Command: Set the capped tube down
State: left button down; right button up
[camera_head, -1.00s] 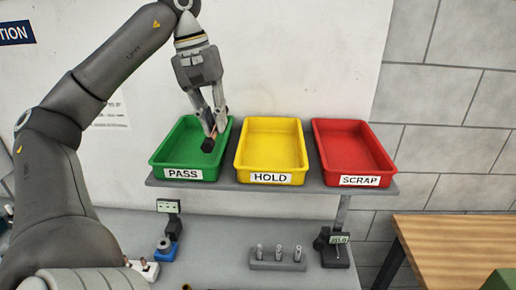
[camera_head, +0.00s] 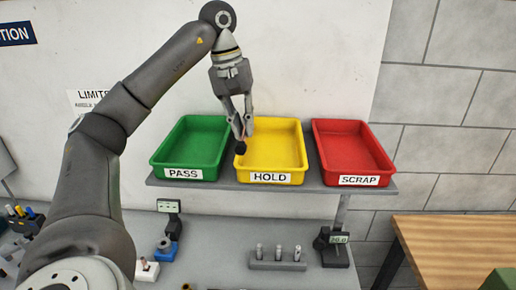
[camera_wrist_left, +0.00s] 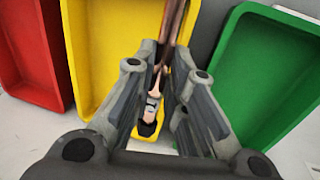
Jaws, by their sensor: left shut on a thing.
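My left gripper (camera_head: 240,130) is shut on a copper tube with a black cap. In the head view the black cap (camera_head: 241,147) hangs below the fingertips, over the left side of the yellow HOLD tray (camera_head: 289,160). In the left wrist view the copper tube (camera_wrist_left: 172,25) shows between the fingers, with its dark end over the yellow tray wall region. I cannot tell the exact height above the tray. The green PASS tray (camera_head: 186,152) is to the left and the red SCRAP tray (camera_head: 347,150) to the right; all three look empty. My right gripper is not in view.
The trays stand side by side on a grey shelf (camera_head: 310,187). Below, the bench holds a block with several small metal cylinders (camera_head: 278,265), a gauge with a display (camera_head: 335,248) and a blue fixture (camera_head: 166,250). A wooden table (camera_head: 455,240) is at the right.

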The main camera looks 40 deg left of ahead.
aim_at(260, 159)
pick_arm(q)
jog(key=w+f, duration=0.1)
jog(key=f, duration=0.1)
jog(key=w+f, duration=0.2)
jog(key=shift+w+d, duration=0.1)
jog(key=shift+d, duration=0.05)
jog(key=shift+w+d+f, duration=0.15)
jog(key=shift+w+f, duration=0.5)
jog(key=shift+f, duration=0.15)
notch_tip(260, 159, down, 3)
jog(key=shift+r+b, duration=0.1)
jog(key=shift+b, duration=1.1)
jog(key=shift+f, duration=0.2)
jog(key=shift+r, duration=0.1)
jog(key=c, duration=1.7)
grip_release()
jog(key=shift+c, duration=0.2)
